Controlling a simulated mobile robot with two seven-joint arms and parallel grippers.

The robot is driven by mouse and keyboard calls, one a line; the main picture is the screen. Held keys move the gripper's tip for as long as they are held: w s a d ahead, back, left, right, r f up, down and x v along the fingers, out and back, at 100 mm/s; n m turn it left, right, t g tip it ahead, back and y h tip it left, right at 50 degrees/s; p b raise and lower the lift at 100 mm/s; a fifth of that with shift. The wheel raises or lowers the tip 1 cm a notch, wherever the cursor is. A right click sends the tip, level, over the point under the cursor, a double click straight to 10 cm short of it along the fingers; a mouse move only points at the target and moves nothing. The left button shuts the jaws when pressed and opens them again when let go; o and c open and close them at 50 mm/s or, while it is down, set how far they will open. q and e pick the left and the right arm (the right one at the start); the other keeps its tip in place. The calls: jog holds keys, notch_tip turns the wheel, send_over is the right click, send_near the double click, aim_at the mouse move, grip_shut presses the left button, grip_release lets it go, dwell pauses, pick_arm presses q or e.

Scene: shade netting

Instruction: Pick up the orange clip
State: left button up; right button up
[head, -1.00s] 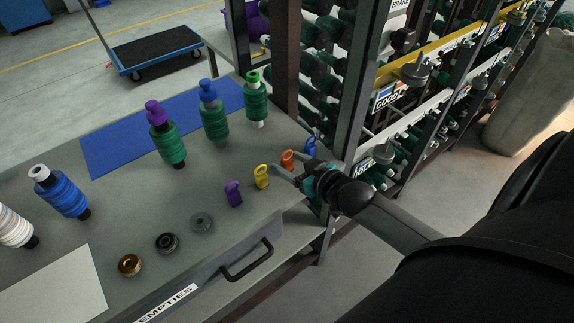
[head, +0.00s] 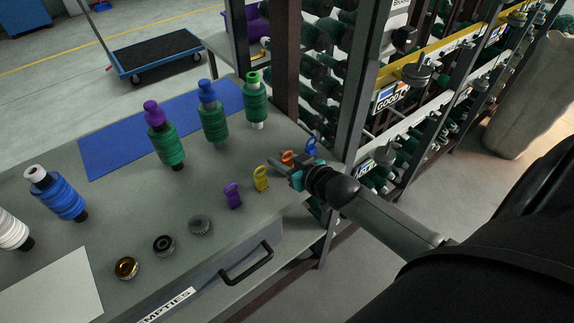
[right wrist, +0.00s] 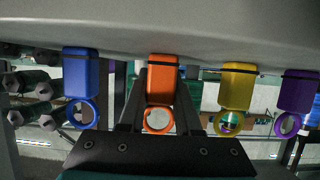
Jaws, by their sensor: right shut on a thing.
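The orange clip (head: 288,156) is in a row of clips along the right edge of the grey bench. In the right wrist view the orange clip (right wrist: 161,72) hangs between my two dark fingers, its ring below its block. My right gripper (head: 284,163) is shut on it. The blue clip (head: 310,146) is on one side of it and the yellow clip (head: 261,178) on the other, both clear of the fingers in the wrist view. The purple clip (head: 232,195) is beyond the yellow one. My left gripper is not in view.
Green spools with coloured tops (head: 213,122) stand on the bench near a blue mat (head: 112,148). Round metal parts (head: 163,245) lie near the drawer handle (head: 248,264). A rack post (head: 358,85) and spool rack stand just behind the clips.

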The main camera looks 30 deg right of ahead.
grip_shut()
jog(key=shift+r, duration=0.1)
